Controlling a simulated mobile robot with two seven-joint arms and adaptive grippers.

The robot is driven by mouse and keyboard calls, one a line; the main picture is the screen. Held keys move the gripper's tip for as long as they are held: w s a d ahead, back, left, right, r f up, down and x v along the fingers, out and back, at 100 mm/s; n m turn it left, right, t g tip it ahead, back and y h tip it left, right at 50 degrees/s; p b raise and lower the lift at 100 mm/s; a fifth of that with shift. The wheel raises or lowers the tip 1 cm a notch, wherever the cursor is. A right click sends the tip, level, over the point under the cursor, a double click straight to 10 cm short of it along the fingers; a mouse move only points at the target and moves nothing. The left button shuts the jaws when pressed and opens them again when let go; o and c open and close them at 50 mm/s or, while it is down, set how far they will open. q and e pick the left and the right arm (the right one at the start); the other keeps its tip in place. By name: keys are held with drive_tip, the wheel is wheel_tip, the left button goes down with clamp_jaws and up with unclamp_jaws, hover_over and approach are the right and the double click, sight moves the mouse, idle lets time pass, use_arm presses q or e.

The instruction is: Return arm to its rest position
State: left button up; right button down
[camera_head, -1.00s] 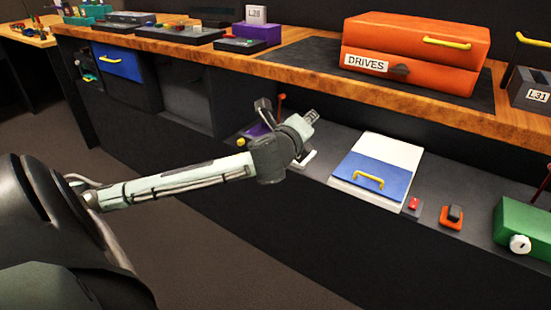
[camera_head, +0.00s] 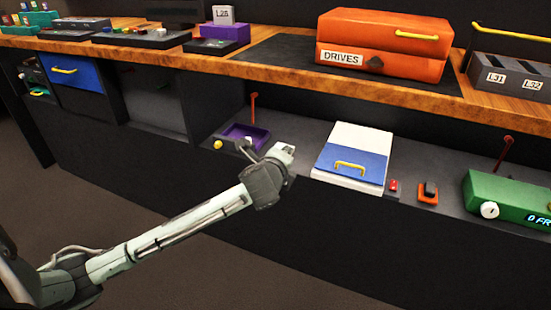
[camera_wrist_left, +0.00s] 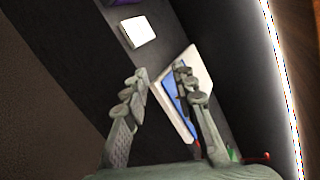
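My left arm (camera_head: 170,236) comes in from the lower left. Its gripper (camera_head: 284,156) is in front of the lower shelf, between the purple tray and the blue-and-white box. In the left wrist view the two fingers (camera_wrist_left: 160,78) stand apart with nothing between them, so the gripper is open. My right gripper is not in view.
A wooden counter (camera_head: 270,62) runs above the shelf and bears an orange DRIVES case (camera_head: 385,42). A red button (camera_head: 393,187), an orange switch (camera_head: 428,193) and a green device (camera_head: 508,197) are on the shelf at the right. Open floor is at the lower left.

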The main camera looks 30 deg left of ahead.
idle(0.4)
